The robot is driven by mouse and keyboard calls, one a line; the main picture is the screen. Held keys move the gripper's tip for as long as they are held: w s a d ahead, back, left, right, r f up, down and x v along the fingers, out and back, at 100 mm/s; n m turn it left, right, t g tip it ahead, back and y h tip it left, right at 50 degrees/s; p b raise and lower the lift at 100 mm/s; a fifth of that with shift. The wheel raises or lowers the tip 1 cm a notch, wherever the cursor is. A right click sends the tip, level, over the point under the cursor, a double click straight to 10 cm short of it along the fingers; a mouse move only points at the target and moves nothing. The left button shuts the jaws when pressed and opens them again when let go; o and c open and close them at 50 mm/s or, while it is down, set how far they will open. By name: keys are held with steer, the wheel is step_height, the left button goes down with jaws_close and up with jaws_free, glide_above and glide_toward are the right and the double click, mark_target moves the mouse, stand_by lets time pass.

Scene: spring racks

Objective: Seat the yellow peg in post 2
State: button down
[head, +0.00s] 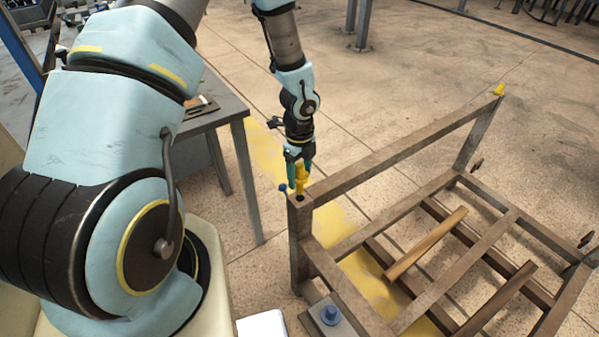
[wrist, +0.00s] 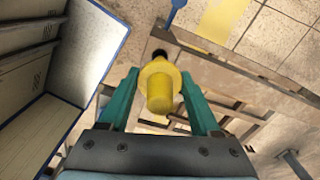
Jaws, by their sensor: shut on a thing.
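The yellow peg (head: 301,178) is upright between the teal fingers of my gripper (head: 299,168). The wrist view shows the peg (wrist: 160,92) gripped from both sides by the fingers (wrist: 159,78), with a dark round shape just past its collar. Below the peg in the head view is the near-left post (head: 300,230) of the brown rack, with a dark hole in its top. The peg's lower end is just above or at this hole; I cannot tell whether it has entered. No post number is readable.
The rack's top rail (head: 400,150) runs right to a far post with another yellow piece (head: 498,90) on top. A blue knob (head: 283,187) is beside the near post. A grey table (head: 215,112) stands left. Loose wooden slats (head: 428,243) lie across the rack's lower bars.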

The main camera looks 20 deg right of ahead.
mark_target(300, 164)
steer(key=shift+f+b, duration=0.3)
steer(key=shift+f, duration=0.35)
steer(key=shift+f+b, duration=1.85)
steer(key=shift+f, duration=1)
stand_by(1.4)
jaws_free()
step_height(300, 164, up, 11)
steer(key=shift+f, duration=0.1)
stand_by(0.6)
